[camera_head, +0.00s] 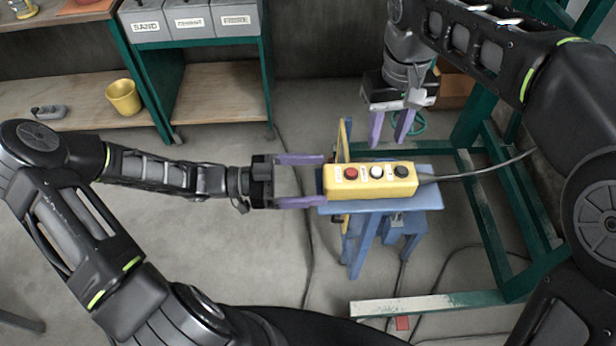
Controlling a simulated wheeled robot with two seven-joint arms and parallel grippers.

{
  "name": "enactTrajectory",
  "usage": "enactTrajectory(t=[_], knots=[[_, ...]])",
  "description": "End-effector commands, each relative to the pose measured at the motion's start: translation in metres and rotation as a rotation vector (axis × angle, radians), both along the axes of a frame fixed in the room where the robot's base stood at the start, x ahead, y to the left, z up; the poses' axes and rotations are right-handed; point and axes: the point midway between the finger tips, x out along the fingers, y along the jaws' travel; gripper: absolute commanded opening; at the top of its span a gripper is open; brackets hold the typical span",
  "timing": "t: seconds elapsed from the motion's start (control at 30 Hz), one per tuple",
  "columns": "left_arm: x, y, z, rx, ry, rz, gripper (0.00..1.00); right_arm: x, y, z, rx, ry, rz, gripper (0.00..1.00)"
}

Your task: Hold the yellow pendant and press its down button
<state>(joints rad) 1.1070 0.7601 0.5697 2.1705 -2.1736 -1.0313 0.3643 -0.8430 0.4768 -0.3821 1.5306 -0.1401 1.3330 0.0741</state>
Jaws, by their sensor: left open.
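The yellow pendant (357,191) lies on a small blue stool (408,206) in the head view. Its top face carries a red button (351,173), a white button (377,172) and a black button (401,171). A dark cable leaves its right end. My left gripper (322,181) is open at the pendant's left end, its purple fingers pointing right. The fingertips are close to that end; contact cannot be told. My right gripper (388,128) hangs behind and above the pendant, its two purple fingers pointing down with a gap between them.
A green metal frame (500,215) stands right of the stool. A yellow upright piece (344,140) stands just behind the pendant. Shelves at the back left hold labelled bins (190,20) and a yellow cup (123,97). Cables cross the floor.

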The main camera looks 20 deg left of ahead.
Motion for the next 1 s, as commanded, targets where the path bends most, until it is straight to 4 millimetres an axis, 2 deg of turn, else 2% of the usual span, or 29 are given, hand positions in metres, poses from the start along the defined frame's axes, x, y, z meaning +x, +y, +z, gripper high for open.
enactTrajectory(t=[0.4,0.5,0.87,1.0], knots=[[0.017,-0.054,0.000,-0.003,-0.001,-0.001,0.85,0.000,0.000,0.000,0.000,0.000,0.000,0.36],[0.020,-0.063,0.000,-0.001,0.001,0.001,0.85,0.000,0.000,0.000,0.000,0.000,0.000,0.36],[0.022,-0.067,0.000,0.001,0.000,0.002,0.85,0.000,0.000,0.000,0.000,0.000,0.000,0.36],[0.022,-0.067,0.000,0.001,0.000,0.002,0.74,0.000,0.000,0.000,0.000,0.000,0.000,0.36]])
